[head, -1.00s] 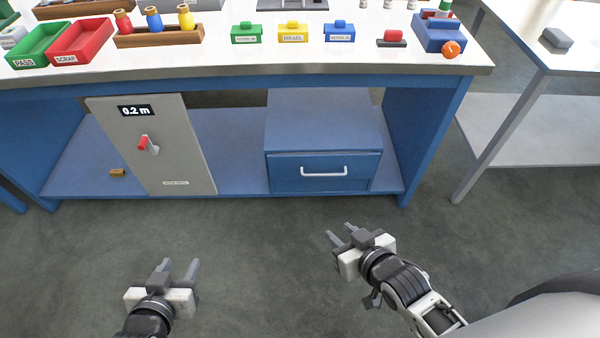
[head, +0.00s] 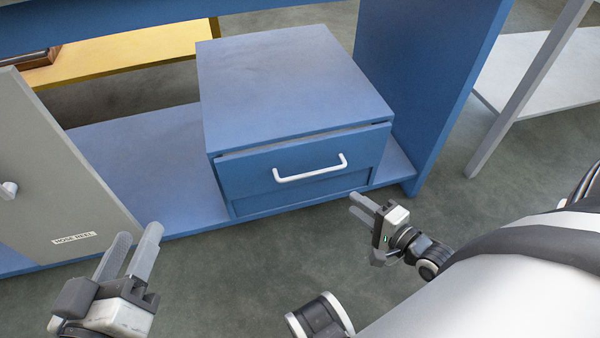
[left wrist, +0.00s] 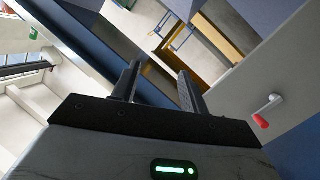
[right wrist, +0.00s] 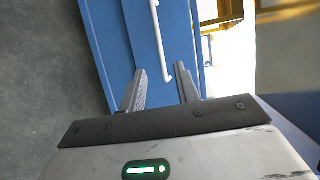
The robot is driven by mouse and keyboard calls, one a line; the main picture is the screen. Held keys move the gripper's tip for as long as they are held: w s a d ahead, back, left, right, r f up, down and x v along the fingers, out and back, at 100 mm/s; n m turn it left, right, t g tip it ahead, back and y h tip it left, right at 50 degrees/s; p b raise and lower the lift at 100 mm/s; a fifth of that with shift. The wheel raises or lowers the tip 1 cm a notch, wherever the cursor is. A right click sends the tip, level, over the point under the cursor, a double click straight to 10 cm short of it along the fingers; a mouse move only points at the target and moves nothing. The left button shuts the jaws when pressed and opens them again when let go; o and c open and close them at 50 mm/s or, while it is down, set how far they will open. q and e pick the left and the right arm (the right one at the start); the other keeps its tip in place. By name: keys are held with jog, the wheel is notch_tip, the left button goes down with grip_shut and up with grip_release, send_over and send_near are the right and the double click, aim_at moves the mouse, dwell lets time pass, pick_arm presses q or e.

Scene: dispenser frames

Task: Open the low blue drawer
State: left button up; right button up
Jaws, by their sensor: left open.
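The low blue drawer (head: 250,176) has a white bar handle (head: 312,170) and sits in the blue cabinet under the bench. A narrow dark gap runs along its top edge; it looks shut or nearly shut. My right gripper (head: 357,204) is open and empty, low and to the right of the handle in the head view. In the right wrist view the handle (right wrist: 160,45) shows ahead, between the spread fingertips (right wrist: 160,72), apart from them. My left gripper (head: 138,233) is open and empty at the lower left, in front of the grey panel.
A blue bench leg (head: 420,90) stands right of the cabinet. The floor (head: 230,285) in front is clear.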

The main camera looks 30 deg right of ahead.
jog(key=b, duration=0.2)
send_near(315, 174)
pick_arm(q)
notch_tip(315, 174, up, 9)
jog(key=w+m+t+h+b, duration=0.2)
jog(key=m+t+h+b, duration=0.2)
jog(key=m+t, duration=0.1)
jog(key=shift+a+m+h, duration=0.3)
jog(key=shift+m+h, duration=0.1)
jog(key=shift+m, duration=0.5)
pick_arm(e)
jog(key=shift+x, duration=5.3)
grip_shut()
